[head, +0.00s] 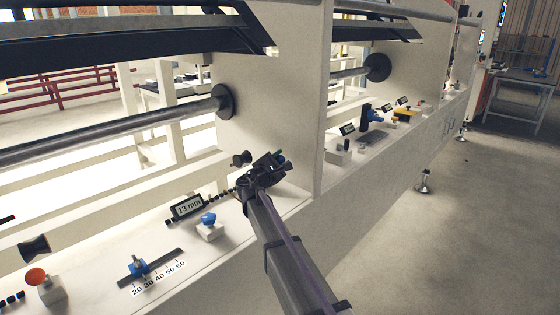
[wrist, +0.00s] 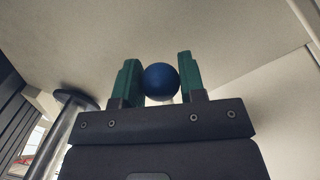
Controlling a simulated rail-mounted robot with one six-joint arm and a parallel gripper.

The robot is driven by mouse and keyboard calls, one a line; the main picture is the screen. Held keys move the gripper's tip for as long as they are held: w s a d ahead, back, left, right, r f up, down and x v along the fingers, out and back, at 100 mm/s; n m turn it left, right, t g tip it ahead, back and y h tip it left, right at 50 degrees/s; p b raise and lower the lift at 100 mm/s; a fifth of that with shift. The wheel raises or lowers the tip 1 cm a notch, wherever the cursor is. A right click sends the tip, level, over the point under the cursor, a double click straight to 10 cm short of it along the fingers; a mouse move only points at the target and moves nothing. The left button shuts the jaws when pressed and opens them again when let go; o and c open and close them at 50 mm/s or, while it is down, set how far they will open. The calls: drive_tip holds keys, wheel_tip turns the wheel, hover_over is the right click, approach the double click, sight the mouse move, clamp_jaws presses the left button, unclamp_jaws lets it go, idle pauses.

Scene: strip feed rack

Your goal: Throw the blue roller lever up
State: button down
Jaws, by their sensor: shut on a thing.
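A blue ball knob (wrist: 161,80), which looks like the end of the blue roller lever, sits between the two green fingers of my gripper (wrist: 158,82) in the wrist view. Both fingers meet its sides, so the gripper is shut on it. A short pale bit of shaft shows just under the ball; the rest of the lever is hidden behind the gripper body. In the head view my gripper (head: 275,161) is against the white panel near the upright divider. The blue knob cannot be made out there, so the lever's tilt cannot be told.
A black knob (head: 240,158) is close left of my gripper. A "13 mm" display (head: 188,206), a blue knob on a white block (head: 208,220), a blue slider on a scale (head: 139,267) and an orange button (head: 37,277) lie left. The upright divider (head: 318,130) stands right.

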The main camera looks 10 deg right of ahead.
drive_tip(key=shift+s+f, duration=0.1)
drive_tip(key=shift+s, duration=0.05)
drive_tip(key=c, duration=0.7)
unclamp_jaws()
wheel_tip(320, 180, up, 10)
drive_tip(key=p, duration=1)
drive_tip(key=shift+r, duration=0.2)
drive_tip(key=shift+f, duration=0.2)
